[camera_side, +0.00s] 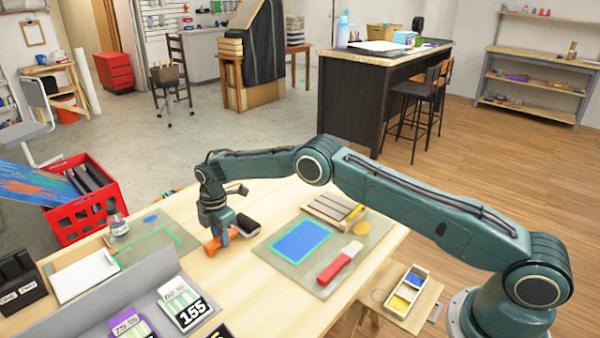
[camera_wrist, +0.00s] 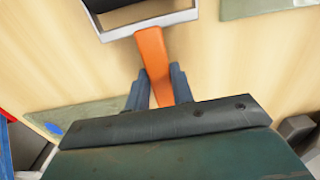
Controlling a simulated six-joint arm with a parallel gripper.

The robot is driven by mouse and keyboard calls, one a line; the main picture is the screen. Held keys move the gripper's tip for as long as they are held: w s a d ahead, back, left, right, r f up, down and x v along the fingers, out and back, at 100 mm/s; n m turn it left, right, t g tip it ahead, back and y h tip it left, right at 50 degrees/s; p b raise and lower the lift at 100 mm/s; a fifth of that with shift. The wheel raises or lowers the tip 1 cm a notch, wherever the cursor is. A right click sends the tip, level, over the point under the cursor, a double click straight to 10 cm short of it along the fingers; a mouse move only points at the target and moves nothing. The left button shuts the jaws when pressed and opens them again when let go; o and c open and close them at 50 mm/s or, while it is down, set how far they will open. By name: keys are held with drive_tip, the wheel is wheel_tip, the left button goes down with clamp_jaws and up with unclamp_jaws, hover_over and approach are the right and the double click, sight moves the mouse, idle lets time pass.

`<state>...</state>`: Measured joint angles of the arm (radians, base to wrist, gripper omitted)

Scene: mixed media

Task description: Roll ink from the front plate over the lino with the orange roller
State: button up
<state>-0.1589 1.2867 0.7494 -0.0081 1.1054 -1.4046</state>
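The orange roller has an orange handle (camera_side: 221,240) and a dark roller head (camera_side: 247,226) in a pale frame. My gripper (camera_side: 214,230) is over the table between two grey-green mats, with its fingers on the handle. In the wrist view the fingers (camera_wrist: 158,90) lie on both sides of the orange handle (camera_wrist: 154,58), and the head's frame (camera_wrist: 138,22) is at the top edge. Whether the roller touches the table is unclear. A blue rectangle with a green edge (camera_side: 300,241) lies on the right mat. I cannot tell which pieces are the lino and the front plate.
The right mat also bears a wooden rack (camera_side: 334,208), a yellow disc and a red-handled tool (camera_side: 338,264). The left mat has a green outline (camera_side: 150,247) and a jar (camera_side: 117,224). A grey divider and number cards (camera_side: 187,304) stand at the front left.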

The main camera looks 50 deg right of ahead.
clamp_jaws()
drive_tip(key=shift+r, duration=0.3)
drive_tip(key=shift+r, duration=0.3)
idle(0.3)
drive_tip(key=shift+r, duration=2.45)
drive_tip(key=shift+c, duration=0.4)
unclamp_jaws()
clamp_jaws()
